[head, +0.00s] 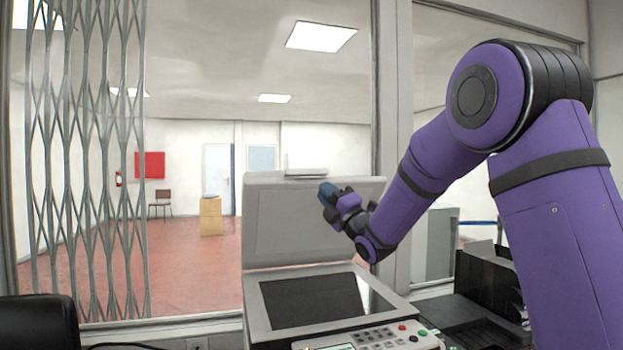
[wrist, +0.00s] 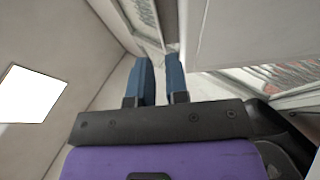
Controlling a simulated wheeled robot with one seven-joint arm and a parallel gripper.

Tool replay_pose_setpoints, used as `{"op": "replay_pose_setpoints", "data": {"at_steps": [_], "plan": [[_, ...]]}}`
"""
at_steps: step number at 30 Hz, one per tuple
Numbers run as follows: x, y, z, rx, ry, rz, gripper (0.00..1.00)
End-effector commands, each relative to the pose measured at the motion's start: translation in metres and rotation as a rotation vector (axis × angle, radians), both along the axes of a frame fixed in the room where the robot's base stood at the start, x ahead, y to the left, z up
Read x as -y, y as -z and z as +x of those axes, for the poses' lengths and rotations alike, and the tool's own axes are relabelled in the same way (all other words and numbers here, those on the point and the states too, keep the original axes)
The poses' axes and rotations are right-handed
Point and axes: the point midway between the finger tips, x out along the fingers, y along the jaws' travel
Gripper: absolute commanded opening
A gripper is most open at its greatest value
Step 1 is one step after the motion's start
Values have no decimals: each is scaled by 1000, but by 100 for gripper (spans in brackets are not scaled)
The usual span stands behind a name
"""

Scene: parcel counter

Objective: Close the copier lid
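The copier lid (head: 285,225) stands raised, nearly upright, at the back of the copier (head: 258,315), with a pale strip on its top edge. The dark glass bed (head: 310,298) lies uncovered below it. My gripper (head: 328,192) has blue fingers and overlaps the lid's upper right part in the head view; I cannot tell whether it touches. In the wrist view, the two fingers (wrist: 160,78) are a little apart with nothing between them. A pale panel, likely the lid (wrist: 250,35), shows close to their right.
The copier's control panel (head: 375,340) is at its front. Black trays (head: 480,295) stand at the right. A window post (head: 394,130) and a folding metal grille (head: 85,160) are behind the counter. A black object (head: 38,322) is at the lower left.

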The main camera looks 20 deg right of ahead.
Motion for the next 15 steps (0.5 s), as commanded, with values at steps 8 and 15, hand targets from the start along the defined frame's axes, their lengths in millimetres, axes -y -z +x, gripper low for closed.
{"op": "replay_pose_setpoints", "data": {"at_steps": [8, 15], "plan": [[-18, -26, 35, 0, -1, 2, 15], [-26, -37, 49, -3, 0, 1, 15]]}}
